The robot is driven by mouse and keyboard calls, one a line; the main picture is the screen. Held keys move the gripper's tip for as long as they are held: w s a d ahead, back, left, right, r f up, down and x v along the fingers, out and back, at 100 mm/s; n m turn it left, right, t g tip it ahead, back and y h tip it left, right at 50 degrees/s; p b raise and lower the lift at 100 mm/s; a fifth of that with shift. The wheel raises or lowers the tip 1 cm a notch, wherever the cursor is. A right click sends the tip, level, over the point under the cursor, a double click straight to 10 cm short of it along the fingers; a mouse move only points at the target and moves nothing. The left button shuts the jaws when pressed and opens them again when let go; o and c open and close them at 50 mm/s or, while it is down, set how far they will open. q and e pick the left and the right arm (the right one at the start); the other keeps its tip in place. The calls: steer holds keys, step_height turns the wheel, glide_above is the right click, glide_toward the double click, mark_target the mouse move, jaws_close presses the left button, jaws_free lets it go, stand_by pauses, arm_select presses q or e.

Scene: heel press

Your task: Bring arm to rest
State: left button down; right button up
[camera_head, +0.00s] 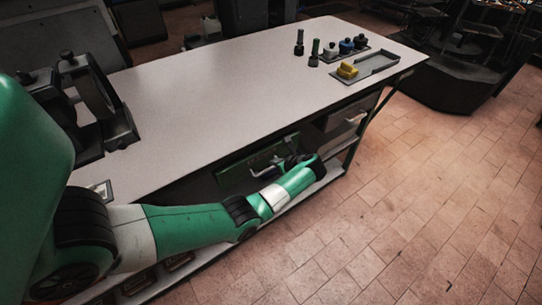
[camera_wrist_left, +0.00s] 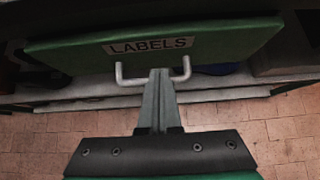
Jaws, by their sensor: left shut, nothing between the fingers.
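My left gripper (camera_head: 277,163) is in front of the bench, below the tabletop. Its fingers (camera_wrist_left: 160,76) are shut and empty in the left wrist view. The fingertips overlap the silver handle (camera_wrist_left: 129,81) of a green panel (camera_wrist_left: 75,46) marked LABELS; I cannot tell whether they touch it. The green panel also shows in the head view (camera_head: 232,174), under the bench, partly hidden by my left gripper. My right gripper is not in view.
The bench top (camera_head: 215,85) is mostly clear. A yellow piece (camera_head: 347,70), a grey tray (camera_head: 378,66) and several small tools stand at its far right end. A black clamp-like fixture (camera_head: 95,98) stands at left. Tiled floor (camera_head: 420,200) is open at right.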

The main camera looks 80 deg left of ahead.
arm_select(q)
steer(key=p+v, duration=0.1)
steer(key=v, duration=0.3)
steer(key=shift+d, duration=0.2)
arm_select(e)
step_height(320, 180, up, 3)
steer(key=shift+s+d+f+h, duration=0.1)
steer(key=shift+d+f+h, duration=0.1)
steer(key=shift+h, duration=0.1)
